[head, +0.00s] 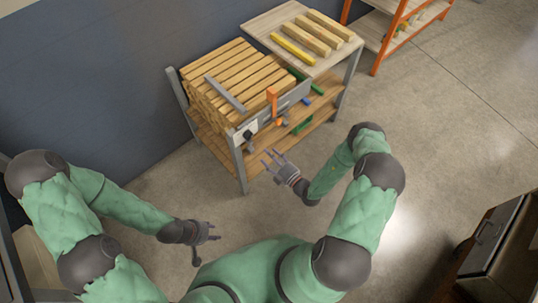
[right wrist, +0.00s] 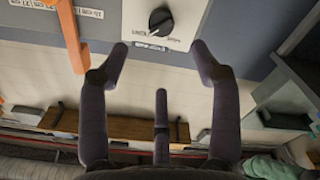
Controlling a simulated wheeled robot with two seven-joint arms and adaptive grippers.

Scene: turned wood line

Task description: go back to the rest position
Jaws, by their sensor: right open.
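My right gripper (head: 273,162) is open and empty, in front of the near corner of the wood stand, with its fingers pointing toward it. In the right wrist view its spread fingers (right wrist: 160,60) show nothing between them, and a black rotary knob (right wrist: 161,20) on a white plate lies beyond the tips. My left gripper (head: 212,232) hangs low over the floor at the left, away from the stand. I see nothing in it, but it is too small to tell how far its fingers are apart.
The stand (head: 240,180) holds stacked wood strips (head: 235,75) and an orange lever (head: 272,98) on its front. A side table (head: 262,27) carries several wood bars. An orange shelf (head: 385,40) stands at the back right, a dark cabinet (head: 490,245) at the lower right. Floor between is clear.

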